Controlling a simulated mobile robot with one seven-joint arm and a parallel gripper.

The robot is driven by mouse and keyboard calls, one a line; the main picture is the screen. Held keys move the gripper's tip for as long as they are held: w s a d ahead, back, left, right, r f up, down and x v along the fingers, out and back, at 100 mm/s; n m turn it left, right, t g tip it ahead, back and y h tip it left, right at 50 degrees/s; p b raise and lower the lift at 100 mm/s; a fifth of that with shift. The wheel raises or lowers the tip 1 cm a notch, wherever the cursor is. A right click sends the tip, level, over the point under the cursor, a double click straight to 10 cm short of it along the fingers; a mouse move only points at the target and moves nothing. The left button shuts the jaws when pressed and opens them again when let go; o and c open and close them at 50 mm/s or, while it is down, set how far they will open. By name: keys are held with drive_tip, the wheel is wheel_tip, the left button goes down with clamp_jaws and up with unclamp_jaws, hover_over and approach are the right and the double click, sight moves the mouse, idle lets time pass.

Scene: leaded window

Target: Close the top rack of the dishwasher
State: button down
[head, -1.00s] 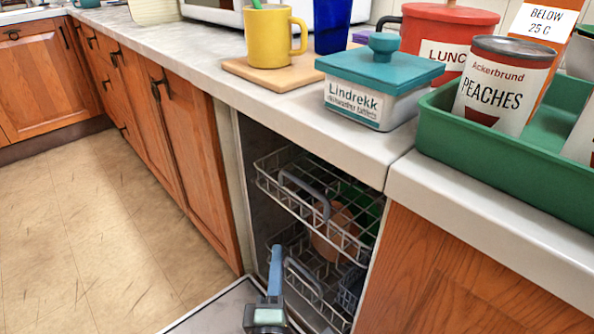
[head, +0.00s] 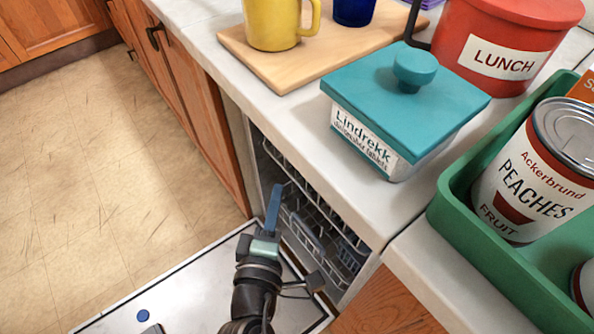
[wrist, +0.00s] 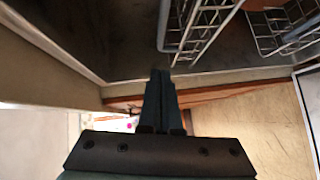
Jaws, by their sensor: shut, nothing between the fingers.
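The dishwasher is open under the counter. Its top rack (head: 285,163), of pale wire, shows as a narrow strip below the counter edge in the head view. The counter hides most of it, so I cannot tell how far out it is. The lower rack (head: 335,256) shows beneath, with a grey handle (head: 308,235). My gripper (head: 274,198) is shut and empty, pointing up in front of the racks' left part. Contact is unclear. In the wrist view its closed fingers (wrist: 161,78) are below wire rack corners (wrist: 203,35), apart from them in the picture.
The lowered dishwasher door (head: 190,292) lies under my arm. On the counter stand a teal-lidded tablet box (head: 405,95), a board (head: 340,50) with a yellow mug (head: 273,22), a red LUNCH tin (head: 505,40) and a green tray (head: 465,215). The floor at left is clear.

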drive_tip(key=w+d+f, duration=0.1)
drive_tip(key=w+d, duration=0.2)
drive_tip(key=w, duration=0.3)
drive_tip(key=shift+d+f+p, duration=0.15)
drive_tip(key=shift+d+p, duration=0.15)
drive_tip(key=shift+d, duration=0.1)
